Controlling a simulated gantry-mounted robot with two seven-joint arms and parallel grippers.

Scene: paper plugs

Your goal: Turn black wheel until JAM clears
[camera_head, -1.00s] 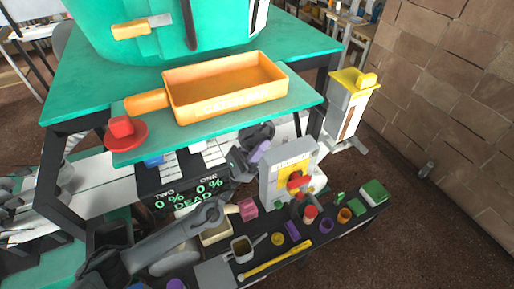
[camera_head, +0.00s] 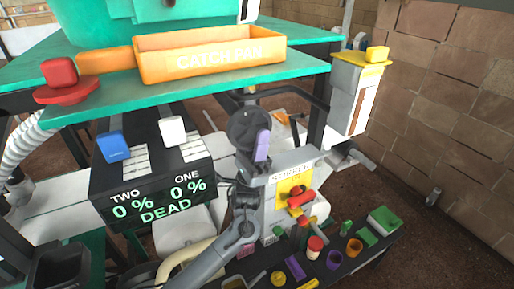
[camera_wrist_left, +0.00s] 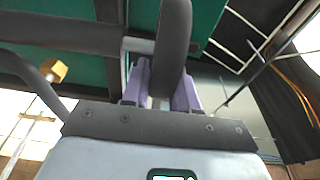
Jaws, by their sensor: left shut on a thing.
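In the left wrist view a thick black curved rim, the black wheel (camera_wrist_left: 174,35), crosses between the purple fingers of my left gripper (camera_wrist_left: 159,88). The gripper is shut on it. In the head view my left gripper (camera_head: 252,106) is raised just below the front edge of the green shelf, and a dark curved bar runs off to its right. Most of the wheel is hidden there by the shelf and my arm. A black display (camera_head: 152,197) reads "TWO 0 %", "ONE 0 %" and "DEAD". I see no JAM wording. My right gripper is not in view.
An orange catch pan (camera_head: 210,62) and a red knob (camera_head: 62,78) are on the green shelf (camera_head: 190,98). A grey box with a yellow plate and red handle (camera_head: 300,198) stands right of my arm. Several small coloured pieces lie on the dark bench below. A brick wall (camera_head: 460,90) bounds the right.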

